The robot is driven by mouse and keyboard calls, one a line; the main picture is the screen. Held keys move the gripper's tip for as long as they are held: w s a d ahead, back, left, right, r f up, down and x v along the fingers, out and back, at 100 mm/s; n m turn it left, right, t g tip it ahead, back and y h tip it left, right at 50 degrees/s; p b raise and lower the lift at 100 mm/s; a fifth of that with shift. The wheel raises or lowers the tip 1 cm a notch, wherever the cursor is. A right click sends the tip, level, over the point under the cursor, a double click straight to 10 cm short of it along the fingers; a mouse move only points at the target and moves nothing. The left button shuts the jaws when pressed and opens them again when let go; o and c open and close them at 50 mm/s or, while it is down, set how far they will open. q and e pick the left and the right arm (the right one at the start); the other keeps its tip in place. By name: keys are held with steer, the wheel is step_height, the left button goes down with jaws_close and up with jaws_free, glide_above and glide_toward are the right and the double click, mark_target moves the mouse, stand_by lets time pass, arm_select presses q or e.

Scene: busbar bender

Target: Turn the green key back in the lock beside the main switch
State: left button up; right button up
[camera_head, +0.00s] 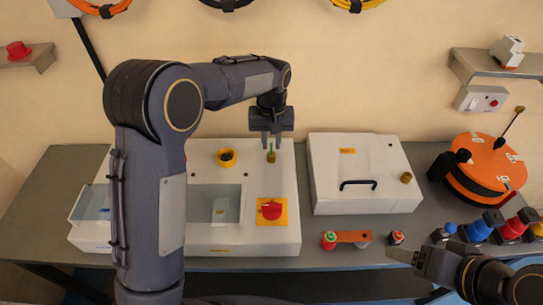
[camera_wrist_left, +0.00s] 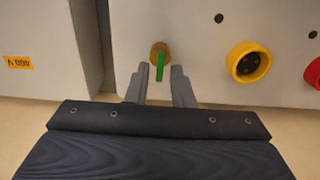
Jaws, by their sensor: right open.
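The green key (camera_head: 271,157) stands in a brass lock on top of the white machine, and it also shows in the left wrist view (camera_wrist_left: 160,72). The round brass lock (camera_wrist_left: 159,49) is partly covered by the key. A round switch with a yellow ring and dark centre (camera_head: 227,157) is beside the lock; it also shows in the left wrist view (camera_wrist_left: 248,63). My left gripper (camera_head: 271,143) is at the key; its fingers (camera_wrist_left: 163,86) are apart, with the key between them and nearer one finger. Contact cannot be told. My right gripper (camera_head: 402,256) is open and empty at the front right.
A red knob on a yellow plate (camera_head: 271,211) is at the machine's front. A white box with a black handle (camera_head: 358,203) stands to the right. A red-green button and orange bar (camera_head: 345,238) lie in front. An orange reel (camera_head: 484,165) is further right.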

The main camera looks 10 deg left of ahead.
arm_select(q)
steer(key=shift+f+b, duration=0.3)
steer(key=shift+f, duration=0.65)
jaws_close()
